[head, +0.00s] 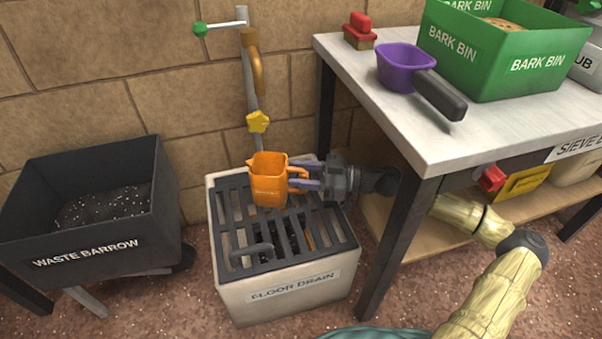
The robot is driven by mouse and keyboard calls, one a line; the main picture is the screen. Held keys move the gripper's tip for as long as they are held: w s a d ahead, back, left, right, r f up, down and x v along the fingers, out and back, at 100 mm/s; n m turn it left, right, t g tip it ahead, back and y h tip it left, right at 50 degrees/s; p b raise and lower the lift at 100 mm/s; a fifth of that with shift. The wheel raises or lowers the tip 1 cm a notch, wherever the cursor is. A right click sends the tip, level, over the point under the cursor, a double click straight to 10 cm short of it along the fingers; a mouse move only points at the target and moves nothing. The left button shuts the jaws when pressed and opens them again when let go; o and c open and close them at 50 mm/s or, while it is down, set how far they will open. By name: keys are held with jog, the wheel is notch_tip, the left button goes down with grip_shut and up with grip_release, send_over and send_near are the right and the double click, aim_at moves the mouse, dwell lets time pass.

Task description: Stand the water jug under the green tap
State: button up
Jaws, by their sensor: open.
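The orange water jug (268,181) is upright on the dark grate of the floor drain (285,292), at the foot of the wall pipe. Its handle is on its right side, towards my gripper. My gripper (299,174) reaches in from the right with its two purple fingers open at the jug's handle. I cannot tell whether a finger touches the handle. The green tap knob (199,28) is on a side rod high on the pipe, with a curved brass spout (258,65) near it. The jug is below the spout in this view.
A yellow star knob (258,121) is lower on the pipe. The waste barrow (165,200) stands left of the drain. A bench (400,140) at right holds a purple sieve-like pan (398,68), a red-topped brush (359,30) and a green bark bin (490,55). Its leg stands close beside my arm.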

jog(key=shift+a+r, duration=0.15)
jog(key=shift+a, duration=0.2)
jog(key=s+d+p, duration=0.1)
jog(key=d+p, duration=0.7)
jog(key=d, duration=0.4)
jog(key=shift+d+r, duration=0.25)
